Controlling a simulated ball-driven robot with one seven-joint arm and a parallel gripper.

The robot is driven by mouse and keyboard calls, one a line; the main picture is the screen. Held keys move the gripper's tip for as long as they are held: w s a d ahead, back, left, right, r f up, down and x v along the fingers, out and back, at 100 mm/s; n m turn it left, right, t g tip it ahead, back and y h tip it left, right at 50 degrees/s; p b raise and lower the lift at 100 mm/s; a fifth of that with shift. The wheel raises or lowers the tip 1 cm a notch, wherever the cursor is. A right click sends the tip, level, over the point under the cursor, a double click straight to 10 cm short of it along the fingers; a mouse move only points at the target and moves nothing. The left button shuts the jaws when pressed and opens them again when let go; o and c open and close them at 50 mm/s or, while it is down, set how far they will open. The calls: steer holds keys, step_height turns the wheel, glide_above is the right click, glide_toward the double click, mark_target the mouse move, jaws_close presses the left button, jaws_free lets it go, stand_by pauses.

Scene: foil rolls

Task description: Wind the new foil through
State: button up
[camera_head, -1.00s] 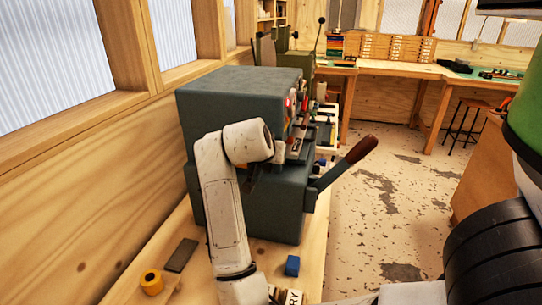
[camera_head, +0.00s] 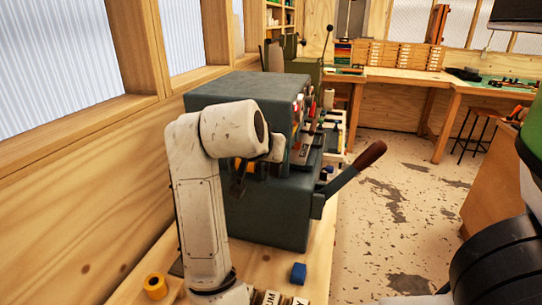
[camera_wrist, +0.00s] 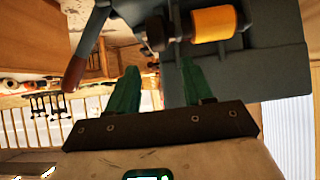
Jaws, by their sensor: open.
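The grey-blue foil machine (camera_head: 272,215) stands on the wooden bench, with a red-handled lever (camera_head: 345,178) on its right side. In the wrist view an orange-yellow foil roll (camera_wrist: 213,24) sits on a dark spindle at the machine, beyond my gripper's fingertips. A bit of orange also shows beside my wrist in the head view. My gripper (camera_wrist: 160,84) is open, its two green fingers apart with nothing visible between them. In the head view my arm hides much of the machine's near face and the gripper is hard to make out.
A small yellow roll (camera_head: 155,286) lies on the bench at the lower left, and a blue block (camera_head: 299,273) lies near the bench's right edge. Lettered blocks (camera_head: 280,299) show at the bottom edge. The floor right of the bench is open; a stool (camera_head: 478,128) stands farther back.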

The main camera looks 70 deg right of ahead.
mark_target(274, 167)
steer(key=shift+f, duration=0.1)
steer(key=f+h+b, duration=0.1)
steer(key=b, duration=0.1)
steer(key=f+h+b, duration=0.1)
steer(key=b, duration=0.2)
steer(key=s+a+f+h+b, duration=0.1)
steer(key=f+b, duration=0.1)
steer(key=b, duration=0.1)
steer(key=shift+g+h, duration=0.3)
steer(key=shift+h, duration=0.1)
steer(key=a+f+t+h+b, duration=0.1)
steer(key=a+f+h+b, duration=0.1)
steer(key=a+h+b, duration=0.25)
steer(key=shift+y, duration=0.45)
steer(key=d, duration=0.3)
steer(key=w+d, duration=0.1)
steer(key=d, duration=0.3)
steer(key=d+p, duration=0.1)
steer(key=d, duration=0.3)
steer(key=shift+w+d+r, duration=0.1)
steer(key=shift+w+d, duration=0.1)
steer(key=shift+c, duration=0.3)
steer(key=shift+r, duration=0.1)
jaws_close()
